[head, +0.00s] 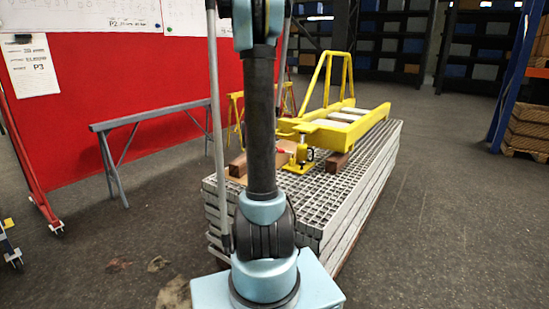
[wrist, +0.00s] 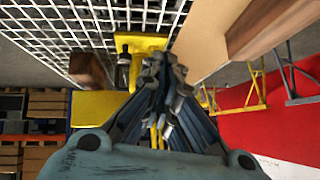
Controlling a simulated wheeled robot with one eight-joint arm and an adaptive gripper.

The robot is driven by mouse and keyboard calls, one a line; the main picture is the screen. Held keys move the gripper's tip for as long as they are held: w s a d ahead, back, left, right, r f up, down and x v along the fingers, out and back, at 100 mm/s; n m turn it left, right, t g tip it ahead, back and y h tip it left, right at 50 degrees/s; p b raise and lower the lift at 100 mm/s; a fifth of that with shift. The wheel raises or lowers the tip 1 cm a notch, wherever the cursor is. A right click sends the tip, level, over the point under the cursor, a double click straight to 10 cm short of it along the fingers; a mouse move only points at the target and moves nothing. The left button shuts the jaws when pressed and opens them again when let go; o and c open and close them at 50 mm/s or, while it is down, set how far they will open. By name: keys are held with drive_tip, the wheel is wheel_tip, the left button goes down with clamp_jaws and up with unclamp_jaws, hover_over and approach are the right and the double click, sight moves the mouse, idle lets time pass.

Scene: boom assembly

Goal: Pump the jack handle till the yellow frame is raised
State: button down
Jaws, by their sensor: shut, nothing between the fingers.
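The yellow frame (head: 352,128) rests low over a stack of grey gratings in the head view. A small yellow jack (head: 300,160) stands at its near end, with a short red part (head: 283,151) on its left that may be the handle. In the wrist view, the yellow jack base (wrist: 150,43) lies just beyond my gripper (wrist: 165,75), and part of the yellow frame (wrist: 95,107) is at left. My fingers are shut and empty, close to the jack. The handle is not distinguishable in the wrist view. My arm hides the gripper in the head view.
Wooden blocks (head: 338,162) lie on the grating stack (head: 355,185); a wooden piece (wrist: 222,40) is close right of my fingers in the wrist view. A grey trestle (head: 150,116) stands before the red panel (head: 90,80).

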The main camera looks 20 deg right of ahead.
drive_tip(key=shift+v, duration=1.4)
drive_tip(key=shift+s+a+f, duration=0.1)
drive_tip(key=shift+a+f, duration=0.05)
drive_tip(key=shift+f, duration=0.1)
